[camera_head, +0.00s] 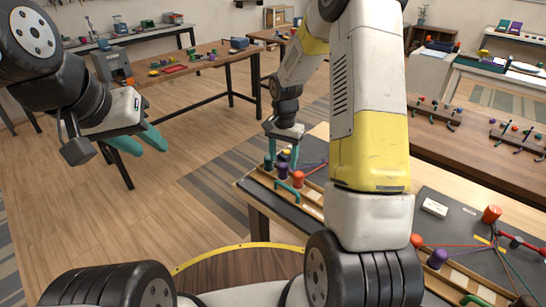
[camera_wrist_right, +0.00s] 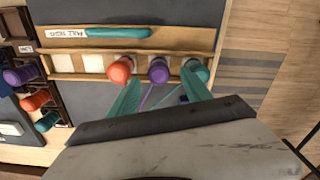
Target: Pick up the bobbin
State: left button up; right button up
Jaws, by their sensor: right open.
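In the right wrist view an orange bobbin (camera_wrist_right: 120,69), a purple bobbin (camera_wrist_right: 158,70) and a teal bobbin (camera_wrist_right: 196,71) stand in a row on a wooden rail (camera_wrist_right: 75,65). My right gripper (camera_wrist_right: 160,88) is open, its teal fingers on either side of the purple bobbin's cord. I cannot tell whether they touch anything. In the head view my right gripper (camera_head: 286,134) is low over the table's far left end, by a teal bobbin (camera_head: 268,162) and an orange-red bobbin (camera_head: 298,179). My left gripper (camera_head: 138,142) is raised over the floor at left, fingers apart and empty.
A teal handle (camera_wrist_right: 118,32) lies beyond the rail. A dark rack at left holds purple (camera_wrist_right: 20,75), orange (camera_wrist_right: 35,100) and teal (camera_wrist_right: 47,122) bobbins. My right arm hides mid-table in the head view. More bobbins, including a red one (camera_head: 491,214), stand at right.

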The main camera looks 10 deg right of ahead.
aim_at(283, 165)
notch_tip(283, 165, down, 4)
jog(key=shift+r, duration=0.15)
grip_shut()
jog(key=shift+r, duration=0.15)
